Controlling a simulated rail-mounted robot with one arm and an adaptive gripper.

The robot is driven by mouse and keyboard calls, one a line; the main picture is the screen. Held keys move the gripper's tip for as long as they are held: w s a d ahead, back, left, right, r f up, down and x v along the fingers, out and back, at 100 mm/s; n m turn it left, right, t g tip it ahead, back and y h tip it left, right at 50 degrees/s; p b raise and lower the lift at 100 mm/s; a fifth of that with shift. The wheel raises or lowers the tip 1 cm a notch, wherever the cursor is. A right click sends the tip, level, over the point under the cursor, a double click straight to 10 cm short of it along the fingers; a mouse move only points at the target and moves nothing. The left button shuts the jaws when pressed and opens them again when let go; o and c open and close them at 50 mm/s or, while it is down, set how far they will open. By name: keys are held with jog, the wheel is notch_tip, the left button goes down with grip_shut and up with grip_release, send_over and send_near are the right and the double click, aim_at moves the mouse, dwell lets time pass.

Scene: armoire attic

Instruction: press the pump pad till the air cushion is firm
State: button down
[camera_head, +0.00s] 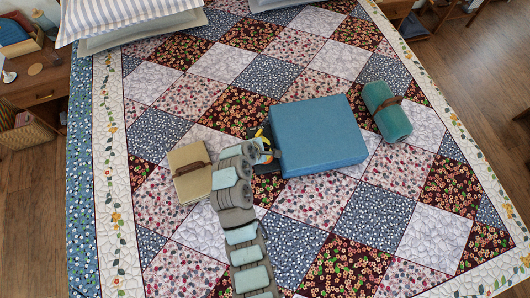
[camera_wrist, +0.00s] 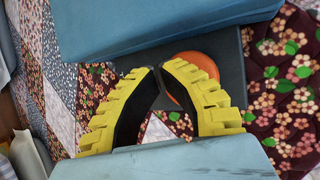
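The air cushion is a thick blue block (camera_head: 322,137) lying on the quilted bed; its blue side also shows at the top of the wrist view (camera_wrist: 150,22). A dark flat pad with an orange disc (camera_wrist: 208,62) juts out from beside the cushion, and I take it for the pump pad. My gripper (camera_wrist: 158,70) has yellow fingers whose tips come together, with nothing seen between them. The fingertips appear over the disc's left edge and hide part of it. Whether they touch it I cannot tell. In the head view my gripper (camera_head: 264,146) is at the cushion's left side.
A tan book-like item with a brown strap (camera_head: 190,172) lies left of my arm. A teal roll with a brown strap (camera_head: 387,111) lies right of the cushion. Pillows (camera_head: 130,20) are at the far end. The near quilt is clear apart from my arm.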

jog(key=shift+r, duration=0.1)
jog(key=shift+r+p, duration=1.9)
jog(key=shift+r, duration=0.55)
jog(key=shift+a+b, duration=0.1)
jog(key=shift+b, duration=0.2)
dwell(1.5)
